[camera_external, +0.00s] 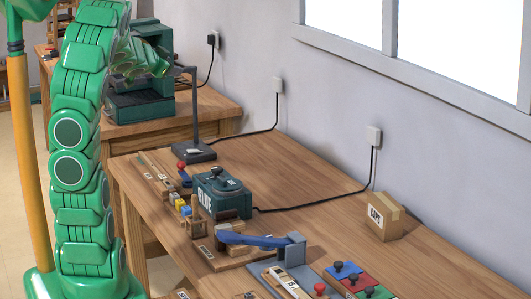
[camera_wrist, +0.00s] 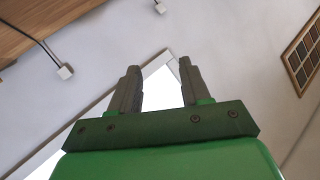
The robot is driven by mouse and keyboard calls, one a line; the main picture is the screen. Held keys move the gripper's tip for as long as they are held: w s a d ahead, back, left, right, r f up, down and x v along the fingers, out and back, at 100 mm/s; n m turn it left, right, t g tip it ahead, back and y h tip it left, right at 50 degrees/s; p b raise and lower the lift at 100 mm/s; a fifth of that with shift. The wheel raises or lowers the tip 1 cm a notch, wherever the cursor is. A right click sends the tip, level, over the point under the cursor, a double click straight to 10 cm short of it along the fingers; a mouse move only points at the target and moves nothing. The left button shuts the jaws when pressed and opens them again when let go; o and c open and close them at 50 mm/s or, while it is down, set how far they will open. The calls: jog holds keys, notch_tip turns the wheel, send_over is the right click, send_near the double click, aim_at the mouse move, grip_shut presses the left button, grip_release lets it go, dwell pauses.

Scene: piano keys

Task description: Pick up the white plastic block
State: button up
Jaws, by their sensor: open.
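My gripper (camera_wrist: 159,78) shows in the wrist view with its two dark fingers apart and nothing between them. Behind the fingers are only the pale wall and a bright window. In the external view my green arm stands at the left and bends over at its top, and I cannot make out the fingers there. A small pale block (camera_external: 173,198) sits in a short row with a blue block (camera_external: 180,204) and a yellow block (camera_external: 186,211) on the wooden bench (camera_external: 300,185). It may be the white plastic block, but it is too small to be sure. My gripper is well away from it.
A teal box marked GLUE (camera_external: 217,196) stands beside the row, with a wooden stand and blue lever (camera_external: 250,240) in front. A dark lamp-like stand (camera_external: 198,152) is behind. A cardboard box (camera_external: 383,217) stands by the wall. The bench's middle is clear except for cables.

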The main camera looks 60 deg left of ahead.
jog(key=s+d+f+m+t+h, duration=0.2)
jog(key=s+d+f+t+h, duration=0.15)
jog(key=s+f+h, duration=0.55)
send_near(173, 195)
jog(key=shift+w+f+y, duration=0.3)
jog(key=shift+w+f, duration=0.15)
jog(key=shift+w, duration=0.15)
jog(key=shift+x, duration=3.85)
jog(key=shift+r, duration=0.2)
jog(key=c, duration=0.8)
jog(key=shift+r, duration=0.2)
notch_tip(173, 195, up, 10)
jog(key=shift+f, duration=0.15)
